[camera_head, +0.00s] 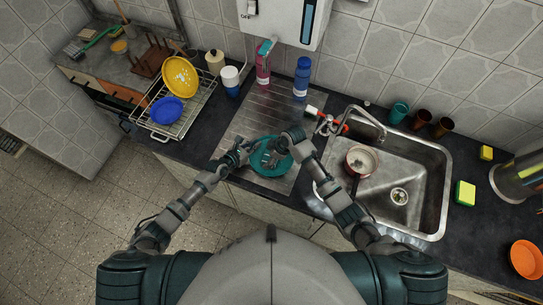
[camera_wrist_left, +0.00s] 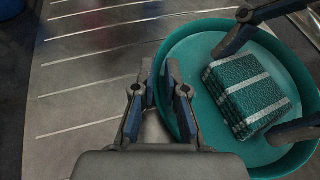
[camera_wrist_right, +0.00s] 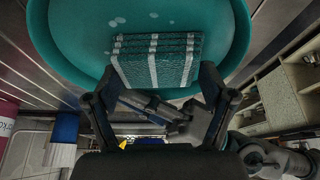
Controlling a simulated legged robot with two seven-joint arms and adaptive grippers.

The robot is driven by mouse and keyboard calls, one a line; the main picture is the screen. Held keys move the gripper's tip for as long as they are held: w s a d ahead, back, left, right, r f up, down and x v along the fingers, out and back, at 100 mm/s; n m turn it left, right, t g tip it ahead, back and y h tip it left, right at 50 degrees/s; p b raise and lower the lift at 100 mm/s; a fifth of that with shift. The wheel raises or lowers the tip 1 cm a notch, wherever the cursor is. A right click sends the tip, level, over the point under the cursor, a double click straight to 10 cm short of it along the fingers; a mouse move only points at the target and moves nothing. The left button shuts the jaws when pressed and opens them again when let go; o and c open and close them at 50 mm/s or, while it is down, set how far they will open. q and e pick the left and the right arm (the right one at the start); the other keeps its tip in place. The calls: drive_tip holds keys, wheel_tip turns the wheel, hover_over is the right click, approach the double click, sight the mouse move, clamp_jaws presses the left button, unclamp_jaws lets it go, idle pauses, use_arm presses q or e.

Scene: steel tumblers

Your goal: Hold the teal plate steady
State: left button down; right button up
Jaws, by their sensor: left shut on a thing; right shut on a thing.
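The teal plate (camera_head: 270,170) rests on the ribbed steel drainboard, left of the sink basin. My left gripper (camera_head: 249,149) is at its left rim; in the left wrist view its fingers (camera_wrist_left: 166,92) are shut on the rim of the plate (camera_wrist_left: 203,48). My right gripper (camera_head: 277,152) is over the plate. In the right wrist view its fingers (camera_wrist_right: 157,88) are on either side of a folded green cloth with white stripes (camera_wrist_right: 156,58), shut on it. The cloth also shows in the left wrist view (camera_wrist_left: 245,92), over the plate's inside.
The sink basin (camera_head: 425,205) to the right holds a reddish pot (camera_head: 347,163). A pink-red bottle (camera_head: 263,66) and a blue bottle (camera_head: 302,80) stand behind the plate. A dish rack (camera_head: 195,113) at the left holds a yellow plate (camera_head: 181,70) and a blue bowl (camera_head: 167,112).

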drive_tip(key=shift+s, duration=0.2)
drive_tip(key=shift+a, duration=0.1)
drive_tip(key=shift+w+a+f, duration=0.1)
idle(0.3)
drive_tip(key=shift+w+d, duration=0.45)
drive_tip(key=shift+w, duration=0.35)
drive_tip(key=shift+w+d, duration=0.45)
drive_tip(key=shift+w, duration=0.35)
